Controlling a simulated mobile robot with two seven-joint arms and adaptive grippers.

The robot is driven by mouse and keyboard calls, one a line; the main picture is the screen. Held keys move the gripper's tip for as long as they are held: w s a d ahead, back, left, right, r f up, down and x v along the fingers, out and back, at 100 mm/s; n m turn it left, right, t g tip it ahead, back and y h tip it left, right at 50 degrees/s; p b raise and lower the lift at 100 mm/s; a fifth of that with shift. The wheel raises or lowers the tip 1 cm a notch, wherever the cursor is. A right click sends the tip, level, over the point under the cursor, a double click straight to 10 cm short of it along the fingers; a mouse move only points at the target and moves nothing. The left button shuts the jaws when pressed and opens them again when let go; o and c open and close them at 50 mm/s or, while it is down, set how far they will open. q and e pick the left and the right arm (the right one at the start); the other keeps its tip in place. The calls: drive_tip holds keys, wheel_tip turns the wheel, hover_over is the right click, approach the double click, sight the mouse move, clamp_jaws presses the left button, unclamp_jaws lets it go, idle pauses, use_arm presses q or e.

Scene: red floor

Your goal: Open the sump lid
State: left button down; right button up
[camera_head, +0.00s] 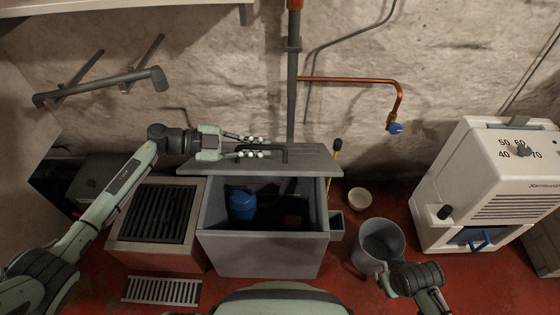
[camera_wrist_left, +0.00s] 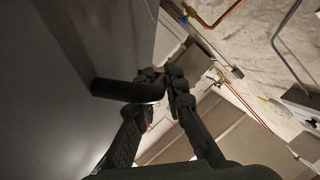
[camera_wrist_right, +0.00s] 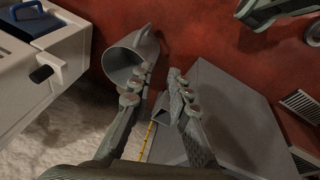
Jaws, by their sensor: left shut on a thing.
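The sump is a grey box (camera_head: 265,255) on the floor in the middle of the head view. Its grey lid (camera_head: 315,157) is raised along the wall side, and the dark inside shows. My left gripper (camera_head: 256,147) is at the black handle (camera_head: 275,153) on the lid, shut on it. In the left wrist view the lid (camera_wrist_left: 75,60) fills the left side, and the handle (camera_wrist_left: 125,90) runs to the fingertips (camera_wrist_left: 166,82). My right gripper (camera_wrist_right: 162,75) is open and empty in its wrist view; its fingers are hard to make out in the head view.
A blue object (camera_head: 241,205) is inside the sump. A grey bucket (camera_head: 378,250) and a white bowl (camera_head: 360,198) stand right of it. A grated block (camera_head: 158,213) is close on the left. A white dehumidifier (camera_head: 490,180) is further right. A copper pipe (camera_head: 350,80) crosses the wall.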

use_arm(q)
drive_tip(key=shift+w, duration=0.1)
use_arm(e)
drive_tip(key=w+a+r+n, duration=0.2)
drive_tip(key=a, duration=0.1)
drive_tip(key=w+a+r+n+t, duration=0.1)
drive_tip(key=w+a+r+n, duration=0.2)
drive_tip(key=shift+w+y, duration=0.2)
drive_tip(key=shift+y, duration=0.1)
clamp_jaws()
drive_tip(key=w+a+r+n+t+y, duration=0.1)
drive_tip(key=a+r+n+t, duration=0.1)
drive_tip(key=a+r+n, duration=0.95)
drive_tip(key=w+a+r+n+t, duration=0.1)
drive_tip(key=a+r+n, duration=0.55)
drive_tip(key=n, duration=0.95)
drive_tip(key=w+d+f, duration=0.1)
drive_tip(key=w+f, duration=0.2)
drive_tip(key=w, duration=0.5)
drive_tip(key=shift+w+d+f+n, duration=0.2)
drive_tip(key=shift+d+f+n, duration=0.05)
drive_tip(key=shift+d+n, duration=0.1)
